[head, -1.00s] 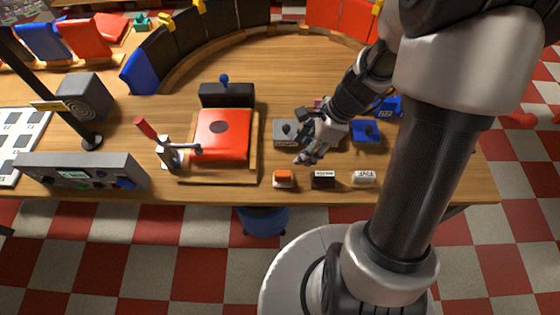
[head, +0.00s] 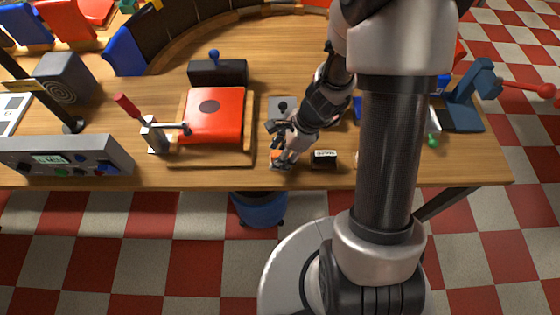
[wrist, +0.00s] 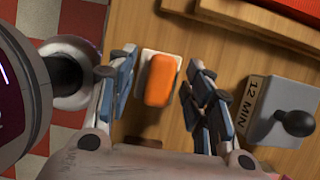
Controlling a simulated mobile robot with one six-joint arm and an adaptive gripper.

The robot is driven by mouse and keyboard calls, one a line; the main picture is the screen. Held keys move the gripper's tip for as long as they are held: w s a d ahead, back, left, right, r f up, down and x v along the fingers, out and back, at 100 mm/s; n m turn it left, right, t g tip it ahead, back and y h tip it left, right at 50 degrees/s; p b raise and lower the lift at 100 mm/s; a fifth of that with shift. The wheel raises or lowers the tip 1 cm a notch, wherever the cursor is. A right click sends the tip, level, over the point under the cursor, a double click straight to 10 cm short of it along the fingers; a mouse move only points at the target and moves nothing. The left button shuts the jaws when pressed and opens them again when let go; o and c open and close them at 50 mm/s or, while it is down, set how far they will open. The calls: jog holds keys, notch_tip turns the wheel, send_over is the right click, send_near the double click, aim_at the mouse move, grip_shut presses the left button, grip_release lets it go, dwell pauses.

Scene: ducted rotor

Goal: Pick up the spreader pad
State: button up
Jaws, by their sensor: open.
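An orange, rounded block on a thin pale base, which looks like the spreader pad (wrist: 161,80), sits on the wooden table near its front edge. My gripper (wrist: 160,76) is open above it. In the wrist view one finger is on each side of the orange block, with a gap on both sides. In the head view my gripper (head: 279,148) is over the block, and its fingers partly hide it.
A grey block labelled "12 MIN" with a black knob (wrist: 280,110) is close by on the right in the wrist view. A small black block with a white label (head: 323,160) stands beside the gripper. A red press pad on a wooden board (head: 213,115) lies to the left.

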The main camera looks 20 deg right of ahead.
jog(key=shift+a+f, duration=0.1)
jog(key=shift+f, duration=0.1)
jog(key=shift+c, duration=0.4)
grip_shut()
